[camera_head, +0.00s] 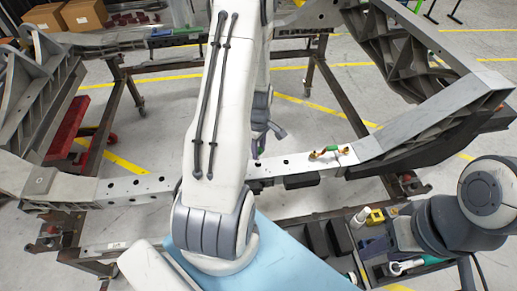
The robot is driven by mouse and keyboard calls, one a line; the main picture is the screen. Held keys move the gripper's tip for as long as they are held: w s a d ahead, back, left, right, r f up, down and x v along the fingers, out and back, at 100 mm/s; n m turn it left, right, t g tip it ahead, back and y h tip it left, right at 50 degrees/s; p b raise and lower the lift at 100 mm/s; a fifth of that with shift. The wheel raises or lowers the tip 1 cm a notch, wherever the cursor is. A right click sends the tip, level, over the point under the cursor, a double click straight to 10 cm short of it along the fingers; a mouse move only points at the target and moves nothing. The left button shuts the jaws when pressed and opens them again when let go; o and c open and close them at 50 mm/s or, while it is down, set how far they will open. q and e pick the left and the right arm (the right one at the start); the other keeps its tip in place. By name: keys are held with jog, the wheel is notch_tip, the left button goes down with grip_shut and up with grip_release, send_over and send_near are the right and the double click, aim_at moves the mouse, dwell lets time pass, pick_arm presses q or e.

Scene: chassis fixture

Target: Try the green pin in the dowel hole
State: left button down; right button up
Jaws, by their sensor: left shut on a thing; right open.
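My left gripper (267,128) is partly hidden behind my own white arm, above the grey chassis beam (205,178). I cannot tell which is the dowel hole. My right arm is at the lower right, and its gripper does not show.
A brass-coloured part with green (330,152) lies on the beam to the right. Below are black bins (340,236), a yellow item (375,216) and a white-and-green tool (405,265). Steel chassis arms rise at both sides. Cardboard boxes (85,14) stand far left.

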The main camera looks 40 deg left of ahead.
pick_arm(q)
jog(key=shift+f, duration=0.2)
dwell(0.5)
jog(key=shift+f+b, duration=0.9)
jog(key=shift+f, duration=0.2)
jog(key=shift+c, duration=2.3)
grip_release()
